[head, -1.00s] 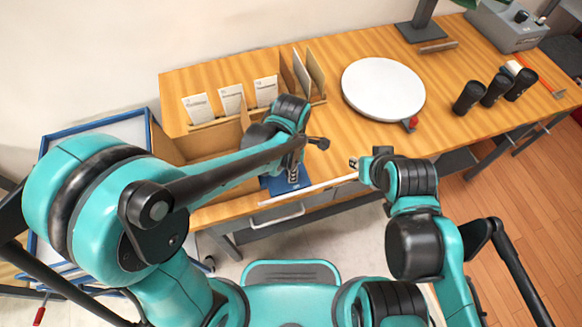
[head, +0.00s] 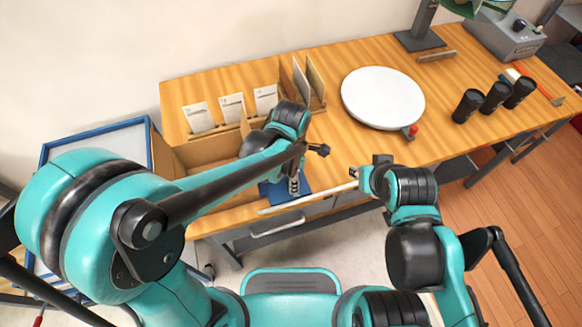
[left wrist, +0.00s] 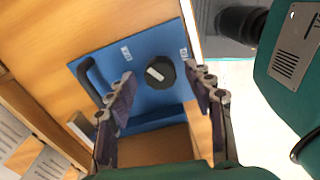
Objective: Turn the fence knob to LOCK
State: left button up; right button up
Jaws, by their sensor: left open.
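A blue plate (left wrist: 150,100) with a black round knob (left wrist: 160,72) shows in the left wrist view. The knob has a white pointer bar on its face. Two small white labels are printed near it, too small to read. My left gripper (left wrist: 159,76) is open, with one finger on each side of the knob. I cannot tell whether they touch it. In the head view the blue plate (head: 272,193) lies at the table's front edge, under my left gripper (head: 293,184), and the knob is hidden. My right gripper (head: 357,172) is right of the plate, its jaws unclear.
A pale bar (head: 310,199) runs along the front edge. A cardboard box (head: 200,152) and a card rack (head: 230,125) stand left. A white turntable (head: 383,97) and black tumblers (head: 495,97) stand right. A black handle (left wrist: 92,78) sits on the blue plate.

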pick_arm(q)
notch_tip(320, 180, up, 11)
jog(key=shift+r, duration=0.15)
dwell(0.7)
